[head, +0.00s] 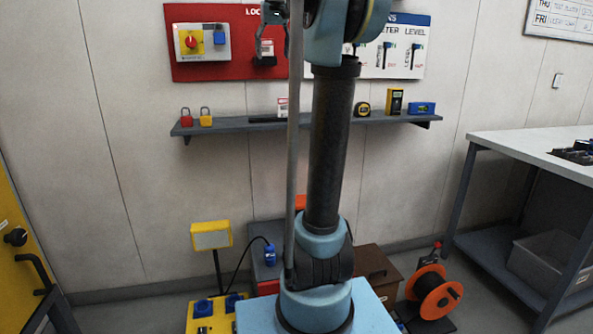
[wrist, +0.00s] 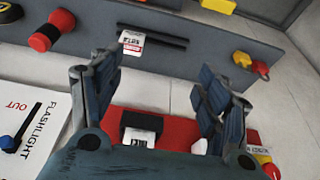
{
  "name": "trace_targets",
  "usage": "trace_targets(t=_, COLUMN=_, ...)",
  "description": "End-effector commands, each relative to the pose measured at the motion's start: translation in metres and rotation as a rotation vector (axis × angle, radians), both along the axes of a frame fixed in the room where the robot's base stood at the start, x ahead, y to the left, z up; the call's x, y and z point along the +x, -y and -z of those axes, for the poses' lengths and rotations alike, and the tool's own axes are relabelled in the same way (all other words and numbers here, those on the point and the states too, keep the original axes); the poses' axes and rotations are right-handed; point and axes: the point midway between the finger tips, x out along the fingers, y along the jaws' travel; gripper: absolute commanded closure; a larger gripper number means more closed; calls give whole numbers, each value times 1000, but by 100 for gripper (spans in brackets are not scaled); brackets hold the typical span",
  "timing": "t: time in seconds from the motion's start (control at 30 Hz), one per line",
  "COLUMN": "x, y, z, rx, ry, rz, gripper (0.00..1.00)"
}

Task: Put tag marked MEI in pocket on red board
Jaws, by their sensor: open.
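The red board (head: 230,70) hangs on the wall, and part of it shows in the wrist view (wrist: 180,133). Its black pocket (wrist: 140,121) has a white tag (wrist: 141,137) with dark lettering standing in it; I cannot read the name surely. Another tag (wrist: 132,43), white with a red band, is on the shelf by a dark bar; it also shows in the head view (head: 282,104). My gripper (wrist: 158,78) is open and empty, its fingers apart on either side of the pocket in the wrist view. In the head view my gripper (head: 268,35) is just above the pocket.
The grey shelf (head: 230,126) below the board holds red and yellow padlocks (head: 206,118), a tape measure (head: 362,109) and a yellow meter (head: 394,101). A switch panel (head: 203,42) is left of the pocket. A white tool board (head: 410,60) is at the right.

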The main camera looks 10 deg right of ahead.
Motion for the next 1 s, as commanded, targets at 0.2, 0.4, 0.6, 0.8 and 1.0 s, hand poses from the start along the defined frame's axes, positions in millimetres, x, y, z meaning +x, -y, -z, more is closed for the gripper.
trace_targets(t=0.2, x=-55, y=0, z=68, rx=-1, ry=-21, rz=-2, gripper=31)
trace_targets(t=0.4, x=-106, y=0, z=137, rx=-2, ry=-41, rz=-4, gripper=31)
trace_targets(t=0.6, x=-161, y=0, z=214, rx=-2, ry=-61, rz=-5, gripper=31)
trace_targets(t=0.8, x=-218, y=0, z=298, rx=-3, ry=-80, rz=-7, gripper=31)
trace_targets(t=1.0, x=-275, y=0, z=387, rx=-4, ry=-100, rz=-10, gripper=31)
